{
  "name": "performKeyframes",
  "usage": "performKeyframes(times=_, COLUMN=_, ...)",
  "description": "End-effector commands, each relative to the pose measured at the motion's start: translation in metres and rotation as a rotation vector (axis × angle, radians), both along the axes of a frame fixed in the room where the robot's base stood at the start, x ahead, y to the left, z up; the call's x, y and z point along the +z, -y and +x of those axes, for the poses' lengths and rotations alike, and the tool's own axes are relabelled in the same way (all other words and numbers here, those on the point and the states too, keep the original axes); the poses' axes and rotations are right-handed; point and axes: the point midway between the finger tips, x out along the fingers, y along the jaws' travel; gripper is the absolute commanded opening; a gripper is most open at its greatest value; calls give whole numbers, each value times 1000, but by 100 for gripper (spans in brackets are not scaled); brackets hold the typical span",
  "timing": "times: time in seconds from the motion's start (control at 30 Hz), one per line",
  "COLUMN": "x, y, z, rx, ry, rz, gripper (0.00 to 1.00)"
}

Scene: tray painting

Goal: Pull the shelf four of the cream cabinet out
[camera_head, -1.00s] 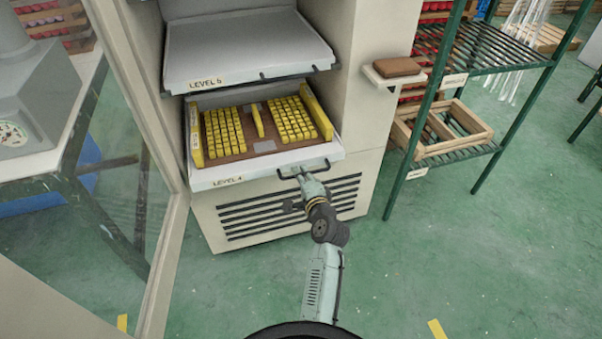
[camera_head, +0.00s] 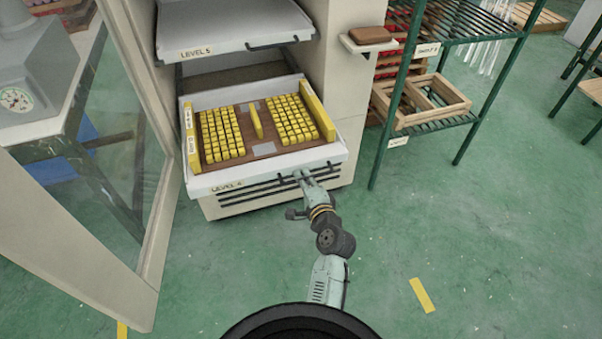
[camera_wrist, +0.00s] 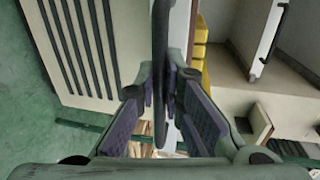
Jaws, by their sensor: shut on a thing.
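The level 4 shelf (camera_head: 262,172) of the cream cabinet (camera_head: 342,95) is a white tray pulled part way out past the cabinet front. It carries a brown board with rows of yellow blocks (camera_head: 290,118). My gripper (camera_head: 303,176) is at the front right of the shelf, shut on its dark bar handle. In the wrist view the handle (camera_wrist: 160,75) runs upright between the two padded fingers of my gripper (camera_wrist: 160,110). The part of the handle behind my fingers is hidden in the head view.
The level 5 shelf (camera_head: 235,32) sits above. The open glass door (camera_head: 120,150) stands at left. A green rack (camera_head: 440,120) with wooden frames is at right, and a small ledge holds a brown block (camera_head: 370,34).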

Motion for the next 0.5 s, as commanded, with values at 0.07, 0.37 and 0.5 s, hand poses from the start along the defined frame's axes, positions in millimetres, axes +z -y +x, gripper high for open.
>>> performKeyframes(times=0.07, x=0, y=0, z=-3, rx=1, ry=-1, rz=0, gripper=0)
performKeyframes(times=0.37, x=0, y=1, z=-4, rx=1, ry=0, rz=0, gripper=0)
performKeyframes(times=0.5, x=0, y=1, z=-4, rx=1, ry=0, rz=0, gripper=11)
